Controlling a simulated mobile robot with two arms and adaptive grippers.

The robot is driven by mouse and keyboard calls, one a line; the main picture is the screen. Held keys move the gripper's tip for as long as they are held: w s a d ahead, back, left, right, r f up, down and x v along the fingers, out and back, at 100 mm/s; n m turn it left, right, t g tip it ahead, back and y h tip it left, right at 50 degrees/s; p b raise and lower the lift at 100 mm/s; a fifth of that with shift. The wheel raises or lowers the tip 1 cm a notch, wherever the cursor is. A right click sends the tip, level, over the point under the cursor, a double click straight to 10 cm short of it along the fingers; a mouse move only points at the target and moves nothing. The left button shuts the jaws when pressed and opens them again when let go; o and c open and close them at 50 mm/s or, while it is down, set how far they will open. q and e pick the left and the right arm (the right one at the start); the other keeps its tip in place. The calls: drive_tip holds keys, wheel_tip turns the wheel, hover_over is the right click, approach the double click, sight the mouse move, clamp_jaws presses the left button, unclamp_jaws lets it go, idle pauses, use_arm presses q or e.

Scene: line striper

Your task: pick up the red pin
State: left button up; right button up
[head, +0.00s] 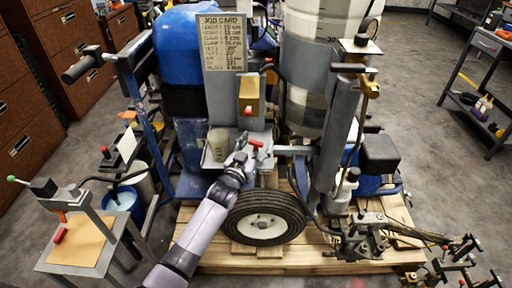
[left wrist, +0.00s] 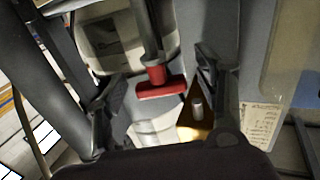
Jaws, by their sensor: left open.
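A red T-shaped pin (head: 256,143) sits on the grey front part of the striper machine, above the wheel. In the left wrist view the red pin (left wrist: 160,84) has a wide red crossbar and a collar on a grey rod. My left gripper (head: 243,158) is right at the pin in the head view. In the left wrist view the fingers of my left gripper (left wrist: 160,76) are apart, one on each side of the pin, with visible gaps. A second red piece (head: 60,235), short and cylindrical, lies on the small table at the left. My right gripper does not show.
The striper (head: 222,120) stands on a wooden pallet (head: 215,262), with a black tire (head: 264,217) below my gripper. The small table (head: 85,245) is at left.

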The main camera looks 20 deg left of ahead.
use_arm(q)
drive_tip(key=shift+c, duration=0.3)
drive_tip(key=c, duration=1.2)
